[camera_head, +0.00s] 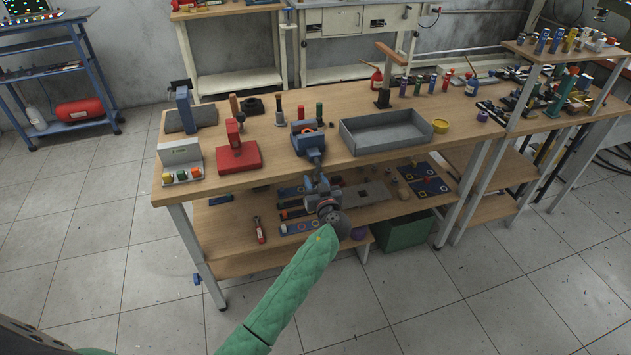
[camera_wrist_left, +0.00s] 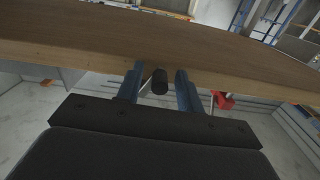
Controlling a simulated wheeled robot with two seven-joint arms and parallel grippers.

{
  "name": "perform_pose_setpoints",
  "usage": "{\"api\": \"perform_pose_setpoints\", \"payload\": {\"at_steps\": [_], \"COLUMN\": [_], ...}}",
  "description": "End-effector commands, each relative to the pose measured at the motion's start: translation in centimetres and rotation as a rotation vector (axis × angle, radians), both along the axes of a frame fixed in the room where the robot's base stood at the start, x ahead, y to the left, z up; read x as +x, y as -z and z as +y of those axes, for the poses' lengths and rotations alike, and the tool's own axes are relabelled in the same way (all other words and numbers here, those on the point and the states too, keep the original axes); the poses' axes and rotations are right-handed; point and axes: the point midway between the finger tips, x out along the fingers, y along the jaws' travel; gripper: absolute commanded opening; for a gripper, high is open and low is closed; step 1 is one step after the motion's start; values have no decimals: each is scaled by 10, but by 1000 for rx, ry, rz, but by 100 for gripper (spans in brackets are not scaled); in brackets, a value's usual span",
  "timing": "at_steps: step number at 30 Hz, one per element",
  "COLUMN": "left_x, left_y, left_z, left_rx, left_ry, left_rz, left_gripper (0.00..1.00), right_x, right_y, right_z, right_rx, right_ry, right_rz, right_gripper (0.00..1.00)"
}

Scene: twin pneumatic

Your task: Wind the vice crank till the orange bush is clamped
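The blue vice (camera_head: 308,138) stands near the front edge of the wooden bench in the head view. A small orange-brown spot shows at its jaws, too small to tell whether the bush is gripped. My left gripper (camera_head: 317,182) is just in front of the bench edge, below the vice, at the end of my green-sleeved arm. In the left wrist view, the dark round crank handle (camera_wrist_left: 160,81) sits between the two blue fingers of my left gripper (camera_wrist_left: 160,80), with a gap visible on each side. The rest of the crank is mostly hidden. My right gripper is not in view.
A red block stand (camera_head: 239,155) and a grey box with coloured buttons (camera_head: 181,163) stand left of the vice. A grey tray (camera_head: 385,133) is close on its right.

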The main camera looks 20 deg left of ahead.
Motion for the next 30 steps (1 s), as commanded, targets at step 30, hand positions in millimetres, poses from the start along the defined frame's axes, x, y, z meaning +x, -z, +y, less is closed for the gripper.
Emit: {"api": "perform_pose_setpoints", "payload": {"at_steps": [30], "left_x": [-7], "left_y": [-8], "left_z": [10], "left_rx": [270], "left_ry": [-2], "left_rz": [180], "left_gripper": [0], "right_x": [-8], "right_y": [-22], "right_z": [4], "right_rx": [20], "right_ry": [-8], "right_rz": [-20], "right_gripper": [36]}}
